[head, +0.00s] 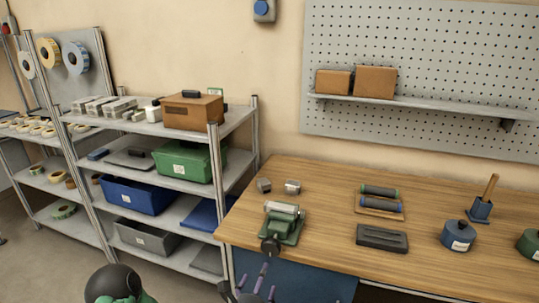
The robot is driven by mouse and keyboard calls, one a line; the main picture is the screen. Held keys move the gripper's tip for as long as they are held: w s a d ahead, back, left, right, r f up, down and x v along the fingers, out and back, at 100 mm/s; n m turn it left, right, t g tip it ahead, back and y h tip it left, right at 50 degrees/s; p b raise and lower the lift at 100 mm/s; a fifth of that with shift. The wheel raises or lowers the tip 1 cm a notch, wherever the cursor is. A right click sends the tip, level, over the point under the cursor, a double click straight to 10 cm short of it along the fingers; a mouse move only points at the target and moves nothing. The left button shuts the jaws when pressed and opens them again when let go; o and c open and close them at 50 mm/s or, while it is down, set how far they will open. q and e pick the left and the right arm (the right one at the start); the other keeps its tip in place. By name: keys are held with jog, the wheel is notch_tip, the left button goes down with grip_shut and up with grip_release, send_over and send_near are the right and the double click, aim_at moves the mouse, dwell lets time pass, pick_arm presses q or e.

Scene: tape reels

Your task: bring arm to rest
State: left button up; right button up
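A dark gripper with purple parts (254,287) shows at the bottom edge, just below the front left corner of the wooden workbench (325,235). I take it to be my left gripper, but its arm link is cut off. A black rounded part with green, at the bottom left, seems to be my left arm. My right gripper is not in view.
A green vise-like device (283,226) stands at the bench's front left corner, close above the gripper. A dark tray (382,238) and blue canister (458,235) stand farther right. Metal shelving (217,160) with a green bin (185,162) and blue bin (135,195) stands left.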

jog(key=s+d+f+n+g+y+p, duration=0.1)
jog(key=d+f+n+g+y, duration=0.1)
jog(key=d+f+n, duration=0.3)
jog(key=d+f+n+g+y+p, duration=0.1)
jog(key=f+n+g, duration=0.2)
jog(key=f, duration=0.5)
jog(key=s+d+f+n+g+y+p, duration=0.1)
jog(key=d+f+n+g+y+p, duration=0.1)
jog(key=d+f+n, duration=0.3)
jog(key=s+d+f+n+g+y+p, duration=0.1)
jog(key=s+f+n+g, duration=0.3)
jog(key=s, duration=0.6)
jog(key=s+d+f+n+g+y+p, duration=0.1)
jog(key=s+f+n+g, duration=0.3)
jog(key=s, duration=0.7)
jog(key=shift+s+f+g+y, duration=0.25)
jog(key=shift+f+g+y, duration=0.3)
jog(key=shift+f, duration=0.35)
